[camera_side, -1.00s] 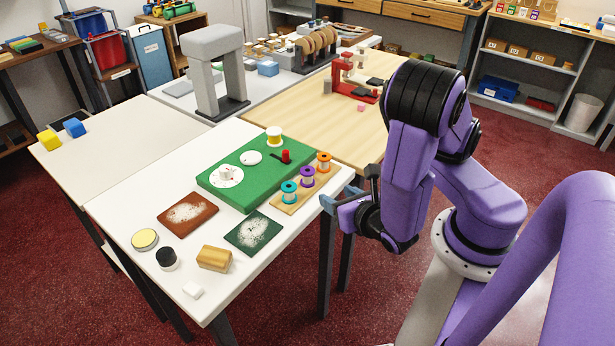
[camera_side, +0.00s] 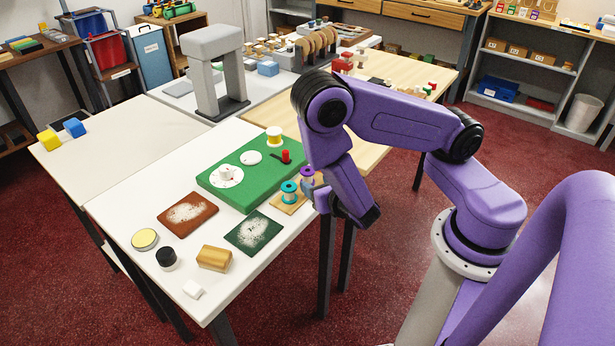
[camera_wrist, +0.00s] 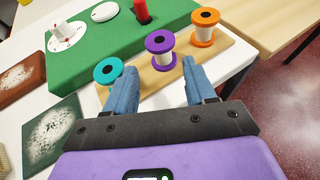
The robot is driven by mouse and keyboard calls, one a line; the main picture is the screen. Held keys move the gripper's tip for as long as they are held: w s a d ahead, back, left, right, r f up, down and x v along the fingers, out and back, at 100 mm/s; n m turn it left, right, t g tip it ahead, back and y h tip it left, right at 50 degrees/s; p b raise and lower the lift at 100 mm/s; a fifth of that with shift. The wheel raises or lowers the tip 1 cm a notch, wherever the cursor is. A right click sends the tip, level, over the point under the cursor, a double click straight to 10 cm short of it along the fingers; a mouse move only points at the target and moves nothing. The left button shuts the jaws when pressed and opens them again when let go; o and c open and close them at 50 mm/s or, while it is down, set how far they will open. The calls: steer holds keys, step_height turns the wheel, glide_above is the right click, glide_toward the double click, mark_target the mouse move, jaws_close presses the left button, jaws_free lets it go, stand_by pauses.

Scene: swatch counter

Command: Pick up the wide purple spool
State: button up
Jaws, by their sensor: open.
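The wide purple spool (camera_wrist: 161,48) stands upright on a narrow wooden board (camera_wrist: 220,52), between a teal spool (camera_wrist: 109,72) and an orange spool (camera_wrist: 205,22). In the side view the purple spool (camera_side: 307,172) is partly hidden by my arm, and the orange one is hidden. My gripper (camera_wrist: 157,80) is open and empty, its two blue fingers apart. In the wrist view its fingertips are on either side of the near part of the purple spool's outline, the left one close to the teal spool. I cannot tell whether the fingers touch anything.
A dark green swatch (camera_side: 254,233), a brown swatch (camera_side: 188,213) and a wooden block (camera_side: 214,258) are on the white table's (camera_side: 130,218) nearer part.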

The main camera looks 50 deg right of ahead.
mark_target(311, 177)
steer(key=shift+d+r+x, duration=0.15)
steer(key=shift+r+x, duration=0.05)
steer(key=shift+x, duration=1.55)
steer(key=shift+d+r+x, duration=0.1)
steer(key=shift+r+x, duration=0.05)
steer(key=shift+x, duration=1.6)
steer(key=c, duration=0.7)
